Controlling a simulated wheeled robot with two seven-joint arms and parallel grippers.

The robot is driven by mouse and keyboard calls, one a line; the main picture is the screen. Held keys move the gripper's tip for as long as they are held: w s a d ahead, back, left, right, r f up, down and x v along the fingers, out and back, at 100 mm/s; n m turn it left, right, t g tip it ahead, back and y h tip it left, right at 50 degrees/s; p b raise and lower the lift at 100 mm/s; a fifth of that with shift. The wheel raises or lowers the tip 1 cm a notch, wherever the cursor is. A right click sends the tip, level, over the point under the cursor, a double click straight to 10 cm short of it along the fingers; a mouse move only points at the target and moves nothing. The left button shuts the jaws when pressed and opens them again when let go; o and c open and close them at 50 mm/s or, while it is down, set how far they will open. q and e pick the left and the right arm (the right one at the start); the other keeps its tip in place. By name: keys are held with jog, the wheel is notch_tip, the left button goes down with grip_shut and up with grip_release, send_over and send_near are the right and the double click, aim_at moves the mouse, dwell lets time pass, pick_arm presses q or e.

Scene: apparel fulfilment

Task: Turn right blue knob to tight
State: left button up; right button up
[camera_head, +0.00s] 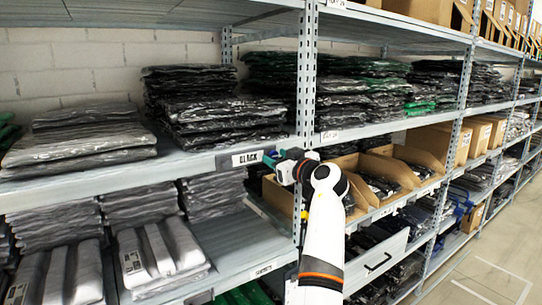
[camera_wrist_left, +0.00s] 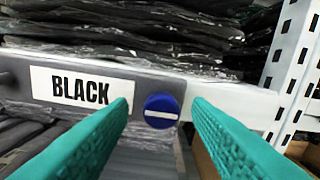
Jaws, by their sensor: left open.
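The right blue knob (camera_wrist_left: 161,111) is a round disc with a white horizontal bar. It sits on the shelf edge just right of the BLACK label (camera_wrist_left: 81,88) in the left wrist view. My left gripper (camera_wrist_left: 160,108) is open, with one teal finger on each side of the knob in the picture. I cannot tell whether the fingers touch it. In the head view my left gripper (camera_head: 272,158) is at the shelf edge beside the BLACK label (camera_head: 247,158), and the knob is hidden there. My right gripper is not in view.
A perforated grey post (camera_head: 306,90) stands just right of my left gripper. Stacks of bagged black garments (camera_head: 215,115) lie on the shelf above the label. Open cardboard boxes (camera_head: 385,170) stand on the shelf to the right. The aisle floor (camera_head: 490,265) at right is clear.

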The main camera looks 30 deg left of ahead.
pick_arm(q)
jog(key=shift+d+r, duration=0.1)
jog(key=shift+d, duration=0.2)
jog(key=shift+c, duration=0.4)
grip_shut()
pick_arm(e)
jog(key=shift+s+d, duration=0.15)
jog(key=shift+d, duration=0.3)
